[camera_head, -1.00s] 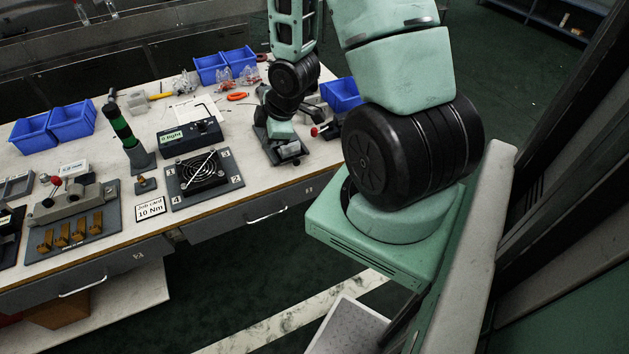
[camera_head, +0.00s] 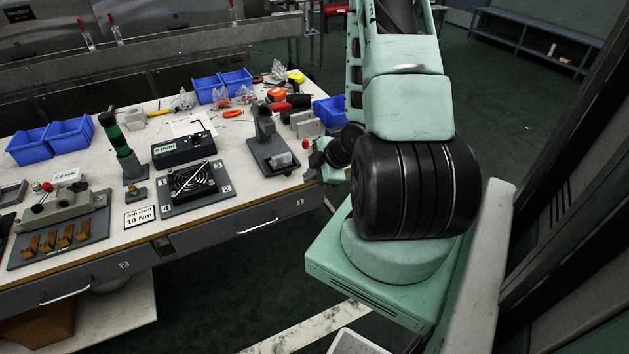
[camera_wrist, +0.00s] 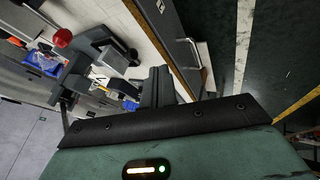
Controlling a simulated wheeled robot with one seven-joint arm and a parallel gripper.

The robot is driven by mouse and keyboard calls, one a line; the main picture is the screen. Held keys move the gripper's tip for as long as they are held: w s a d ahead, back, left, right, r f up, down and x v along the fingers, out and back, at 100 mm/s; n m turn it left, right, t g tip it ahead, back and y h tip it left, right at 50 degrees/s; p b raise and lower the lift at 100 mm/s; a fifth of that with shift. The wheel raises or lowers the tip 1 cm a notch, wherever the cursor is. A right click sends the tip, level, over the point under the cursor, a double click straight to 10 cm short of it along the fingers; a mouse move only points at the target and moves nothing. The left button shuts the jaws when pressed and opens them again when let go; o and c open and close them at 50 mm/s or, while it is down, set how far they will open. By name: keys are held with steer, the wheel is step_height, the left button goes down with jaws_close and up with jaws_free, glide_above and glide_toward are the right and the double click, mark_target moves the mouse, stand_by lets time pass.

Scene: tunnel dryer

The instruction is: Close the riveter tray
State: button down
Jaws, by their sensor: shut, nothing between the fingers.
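The riveter (camera_head: 266,126) is a dark grey upright press on a flat base at the bench's right end. In the wrist view the red knob (camera_wrist: 62,38) and the pale block (camera_wrist: 113,60) lie left of my gripper (camera_wrist: 158,84). The gripper's fingers are together and empty, apart from the riveter. In the head view my arm partly hides the gripper.
The bench top carries a fan on a plate (camera_head: 193,186), a black box (camera_head: 183,148), a green-handled tool (camera_head: 119,135) and blue bins (camera_head: 223,85). Drawers with handles (camera_head: 258,227) line the bench front. Dark floor lies open in front of it.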

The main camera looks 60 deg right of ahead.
mark_target(286, 168)
steer(key=w+f+b, duration=0.1)
steer(key=w, duration=0.1)
steer(key=w+d+f, duration=0.1)
steer(key=w+f, duration=0.1)
steer(key=w+f+b, duration=0.1)
steer(key=w, duration=0.1)
steer(key=shift+w+d+f+b, duration=0.1)
steer(key=shift+d+f+b, duration=0.1)
steer(key=shift+f+b, duration=0.15)
steer(key=shift+w+d+f, duration=0.15)
steer(key=shift+w+d, duration=0.15)
steer(key=shift+w, duration=0.25)
steer(key=w+d, duration=0.1)
steer(key=w+d+p, duration=0.1)
steer(key=w, duration=0.1)
steer(key=shift+w+d, duration=0.1)
steer(key=shift+w, duration=0.15)
steer(key=shift+s, duration=0.1)
